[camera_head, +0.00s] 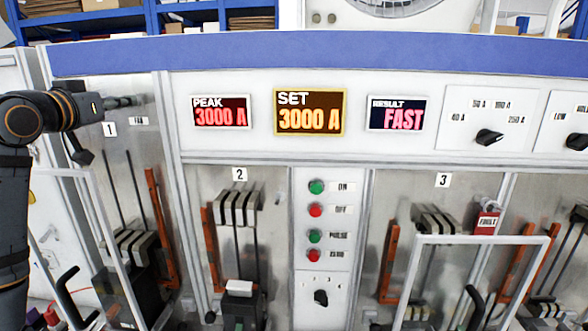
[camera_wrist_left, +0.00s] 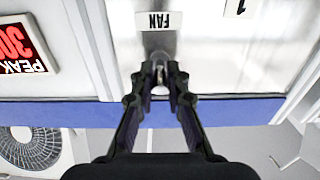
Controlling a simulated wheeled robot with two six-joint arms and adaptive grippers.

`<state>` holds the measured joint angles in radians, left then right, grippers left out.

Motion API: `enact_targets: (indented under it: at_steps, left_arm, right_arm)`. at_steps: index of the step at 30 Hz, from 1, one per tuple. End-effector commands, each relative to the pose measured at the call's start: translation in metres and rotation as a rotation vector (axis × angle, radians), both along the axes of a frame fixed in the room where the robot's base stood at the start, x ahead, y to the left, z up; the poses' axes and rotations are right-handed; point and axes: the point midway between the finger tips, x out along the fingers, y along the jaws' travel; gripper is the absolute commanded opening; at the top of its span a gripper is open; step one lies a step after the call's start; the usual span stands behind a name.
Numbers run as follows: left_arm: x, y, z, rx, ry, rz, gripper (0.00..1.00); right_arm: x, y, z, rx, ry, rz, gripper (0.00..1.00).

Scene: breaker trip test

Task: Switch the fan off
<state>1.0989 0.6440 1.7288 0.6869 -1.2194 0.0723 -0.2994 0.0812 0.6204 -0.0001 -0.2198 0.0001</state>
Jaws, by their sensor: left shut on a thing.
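The FAN label (camera_head: 138,121) is on the metal panel of bay 1, at the upper left in the head view. It shows upside down in the left wrist view (camera_wrist_left: 157,20). My left gripper (camera_head: 126,101) comes in from the left, just above this label. In the left wrist view, its fingers (camera_wrist_left: 160,78) are closed around a small pale metal switch lever (camera_wrist_left: 160,89) below the label. The fingers hide most of the lever, and I cannot tell its position. The fan (camera_wrist_left: 36,147) shows at the lower left of the wrist view; whether it turns is unclear. My right gripper is not in view.
Displays read PEAK 3000 A (camera_head: 221,112), SET 3000 A (camera_head: 309,112) and RESULT FAST (camera_head: 397,114). A button column (camera_head: 316,220) stands between bays 2 and 3. Framed doors and dark handles project from the bays. A blue rail (camera_head: 330,54) runs above the panel.

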Motion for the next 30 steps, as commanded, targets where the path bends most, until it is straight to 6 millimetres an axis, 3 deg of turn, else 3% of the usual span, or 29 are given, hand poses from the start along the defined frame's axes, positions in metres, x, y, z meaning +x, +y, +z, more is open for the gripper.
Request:
enact_targets:
  at_steps: [30]
  left_arm:
    - [0.001,0.000,-0.014,-0.001,0.006,0.000,0.00]
  right_arm:
    - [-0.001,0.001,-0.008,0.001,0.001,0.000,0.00]
